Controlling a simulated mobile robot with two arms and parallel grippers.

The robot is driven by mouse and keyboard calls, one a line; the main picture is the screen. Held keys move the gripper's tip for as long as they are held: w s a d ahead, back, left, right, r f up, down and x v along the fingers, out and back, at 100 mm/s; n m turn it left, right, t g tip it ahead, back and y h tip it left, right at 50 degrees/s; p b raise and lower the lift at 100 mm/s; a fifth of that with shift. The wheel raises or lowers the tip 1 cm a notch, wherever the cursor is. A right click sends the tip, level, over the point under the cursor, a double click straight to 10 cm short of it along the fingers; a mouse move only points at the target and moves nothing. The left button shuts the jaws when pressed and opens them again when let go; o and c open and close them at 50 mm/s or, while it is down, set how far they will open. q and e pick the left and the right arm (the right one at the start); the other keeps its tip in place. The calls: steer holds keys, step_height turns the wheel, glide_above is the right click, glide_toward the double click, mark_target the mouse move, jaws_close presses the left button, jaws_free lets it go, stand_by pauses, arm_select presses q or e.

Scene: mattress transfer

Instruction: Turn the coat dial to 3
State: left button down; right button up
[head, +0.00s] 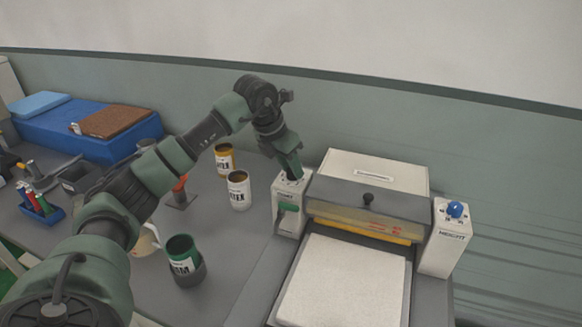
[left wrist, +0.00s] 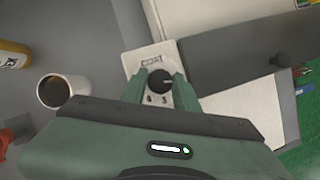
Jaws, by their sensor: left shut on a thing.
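The coat dial (left wrist: 158,82) is a round black knob on top of a small white box (left wrist: 146,54) labelled COAT, as the left wrist view shows. My left gripper (left wrist: 159,88) is shut on the dial, with a green finger on either side of it. A light mark shows on the right side of the knob. Small marks beside it are too blurred to read. In the head view, my left gripper (head: 291,176) reaches down onto the top of the box (head: 288,226) at the machine's left, hiding the dial. My right gripper is not in view.
A machine (head: 372,172) with a pale pad (head: 342,284) stands right of the box. A blue knob (head: 454,209) labelled HEIGHT is at its right. A white cup (head: 238,192), a yellow can (head: 224,160) and a green can (head: 184,262) stand on the grey table.

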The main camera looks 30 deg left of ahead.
arm_select(q)
steer(key=m+h, duration=0.1)
steer(key=m, duration=0.2)
steer(key=shift+w+r+m+g, duration=0.1)
steer(key=shift+m+g, duration=0.3)
steer(key=m, duration=0.2)
steer(key=m+g+h+p, duration=0.1)
steer(key=m, duration=0.1)
steer(key=shift+w+a+h, duration=0.1)
steer(key=shift+h, duration=0.2)
steer(key=m+g, duration=0.1)
steer(key=m, duration=0.2)
steer(key=shift+p, duration=0.4)
steer(key=shift+w+m+g+h, duration=0.15)
steer(key=shift+m+g, duration=0.3)
steer(key=shift+m, duration=0.55)
steer(key=shift+s+m+g+h, duration=0.15)
steer(key=shift+m+g, duration=0.3)
steer(key=shift+m, duration=0.55)
steer(key=c, duration=1.1)
jaws_free()
steer(key=shift+w, duration=0.1)
steer(key=shift+o, duration=0.2)
